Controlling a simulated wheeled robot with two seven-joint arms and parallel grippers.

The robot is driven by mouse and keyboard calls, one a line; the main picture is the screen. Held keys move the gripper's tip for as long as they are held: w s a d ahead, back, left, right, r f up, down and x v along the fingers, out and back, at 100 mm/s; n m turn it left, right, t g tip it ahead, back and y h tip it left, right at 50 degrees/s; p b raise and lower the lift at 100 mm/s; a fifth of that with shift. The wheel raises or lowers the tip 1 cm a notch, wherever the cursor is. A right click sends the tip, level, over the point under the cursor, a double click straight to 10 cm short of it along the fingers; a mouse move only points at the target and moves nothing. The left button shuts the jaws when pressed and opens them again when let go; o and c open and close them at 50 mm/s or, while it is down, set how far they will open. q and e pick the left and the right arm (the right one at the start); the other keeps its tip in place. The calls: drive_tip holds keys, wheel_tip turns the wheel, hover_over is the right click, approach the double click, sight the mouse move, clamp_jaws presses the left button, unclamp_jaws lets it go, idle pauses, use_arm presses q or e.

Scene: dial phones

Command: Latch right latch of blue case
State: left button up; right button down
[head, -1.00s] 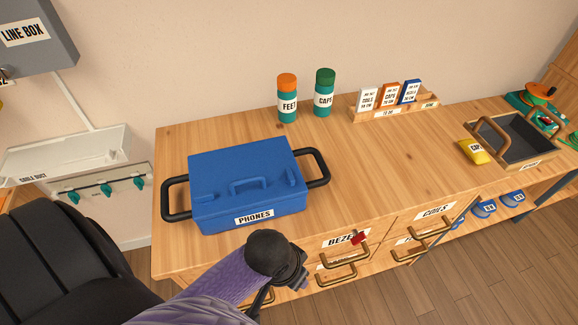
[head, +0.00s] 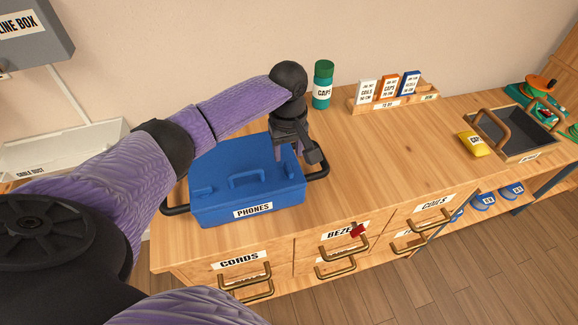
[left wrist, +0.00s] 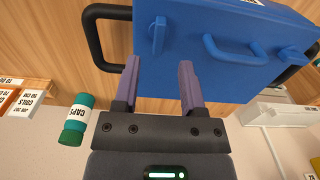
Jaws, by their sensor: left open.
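The blue case (head: 243,200), labelled PHONES, sits with its lid down on the wooden counter. Its right latch (left wrist: 158,36), a small blue tab, shows in the left wrist view just beyond and between my fingertips. In the head view my gripper partly covers that area. The left latch (left wrist: 291,53) is on the lid's other side, past the lid handle (left wrist: 235,50). My left gripper (head: 291,155) is over the lid's right rear part, pointing down. In the left wrist view its fingers (left wrist: 158,65) are apart with nothing between them. My right gripper is out of view.
Black side handles stick out from the case, the right one (head: 318,172) near my gripper. A green-capped canister (head: 322,85) and a card rack (head: 395,103) stand behind. A grey tray (head: 515,135) is far right. The counter between is clear.

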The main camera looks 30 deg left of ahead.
sight(288, 167)
use_arm(q)
wheel_tip(288, 167, down, 5)
drive_tip(key=shift+f+b, duration=0.1)
drive_tip(key=shift+b, duration=0.65)
clamp_jaws()
